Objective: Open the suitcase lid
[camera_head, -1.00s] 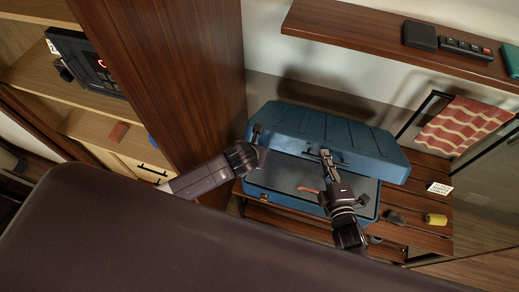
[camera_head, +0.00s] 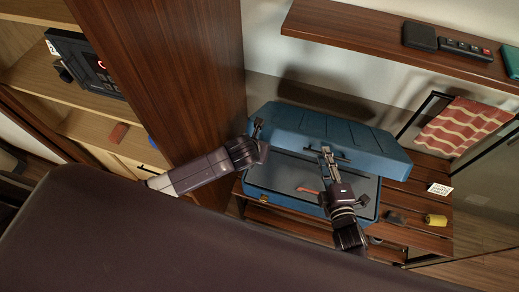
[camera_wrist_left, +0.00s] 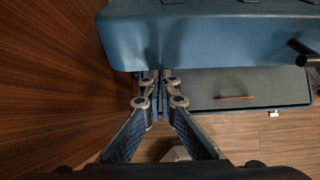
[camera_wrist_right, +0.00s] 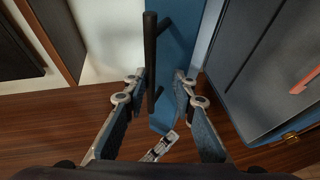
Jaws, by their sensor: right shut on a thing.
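The blue suitcase (camera_head: 285,206) lies on a slatted wooden rack. Its lid (camera_head: 340,138) is raised partway at the back, showing the grey interior. An orange-red strip (camera_head: 308,190) lies inside; it also shows in the left wrist view (camera_wrist_left: 236,97). My right gripper (camera_head: 325,150) is at the middle of the lid's front edge, shut on the black handle (camera_wrist_right: 151,55), which runs between its fingers in the right wrist view. My left gripper (camera_head: 257,124) is at the lid's left corner; in the left wrist view its fingers (camera_wrist_left: 160,76) are together, close to the lid edge. Contact there is unclear.
A wooden cabinet side (camera_head: 180,75) stands close to the left of the suitcase. A wall shelf (camera_head: 370,42) hangs above. A yellow roll (camera_head: 436,220) and a dark item (camera_head: 395,218) lie on the rack (camera_head: 432,180) at right. A striped towel (camera_head: 462,125) hangs nearby.

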